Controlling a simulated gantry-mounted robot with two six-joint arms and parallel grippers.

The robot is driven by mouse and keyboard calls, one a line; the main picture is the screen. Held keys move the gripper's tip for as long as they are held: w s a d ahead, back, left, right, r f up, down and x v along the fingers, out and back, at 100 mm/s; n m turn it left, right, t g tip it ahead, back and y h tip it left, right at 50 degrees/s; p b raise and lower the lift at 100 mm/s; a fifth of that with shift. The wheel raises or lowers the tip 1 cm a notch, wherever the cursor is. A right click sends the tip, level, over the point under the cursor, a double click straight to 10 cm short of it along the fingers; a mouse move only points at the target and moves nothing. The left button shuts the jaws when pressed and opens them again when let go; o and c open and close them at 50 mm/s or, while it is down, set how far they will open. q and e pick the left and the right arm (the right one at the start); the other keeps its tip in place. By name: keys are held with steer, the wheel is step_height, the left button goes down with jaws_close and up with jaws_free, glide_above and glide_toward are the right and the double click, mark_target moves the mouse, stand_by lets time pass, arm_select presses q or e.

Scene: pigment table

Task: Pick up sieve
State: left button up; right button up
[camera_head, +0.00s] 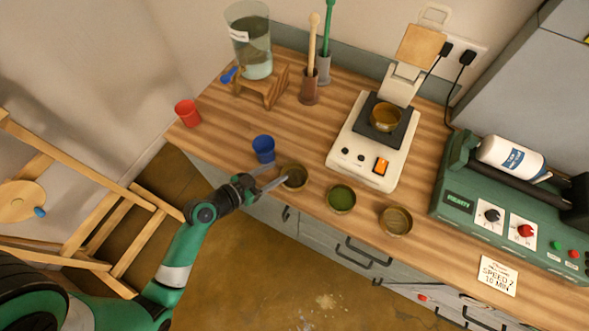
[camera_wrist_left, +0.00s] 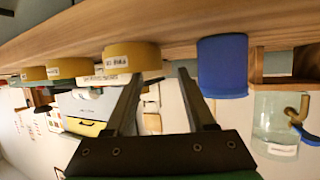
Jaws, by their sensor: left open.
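Three round brass-coloured vessels stand along the front of the wooden table: a left one with a dark inside (camera_head: 294,177), a middle one holding green matter (camera_head: 342,198), and a right one with a brownish inside (camera_head: 396,221). I cannot tell for sure which is the sieve. My left gripper (camera_head: 278,175) is open at the table's front edge, its fingers pointing at the left vessel. In the left wrist view the fingers (camera_wrist_left: 158,80) have nothing visible between them; the nearest labelled yellow vessel (camera_wrist_left: 132,57) is by one finger. My right gripper is not in view.
A blue cup (camera_head: 263,149) stands close behind my left gripper; it also shows in the wrist view (camera_wrist_left: 222,66). A red cup (camera_head: 187,113) is further left. A scale (camera_head: 362,160) bearing a brass pan (camera_head: 386,117) and a green machine (camera_head: 460,206) stand right.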

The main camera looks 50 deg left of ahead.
mark_target(292, 165)
arm_select(q)
steer(key=shift+d+x, duration=0.2)
steer(key=shift+x, duration=2.5)
jaws_close()
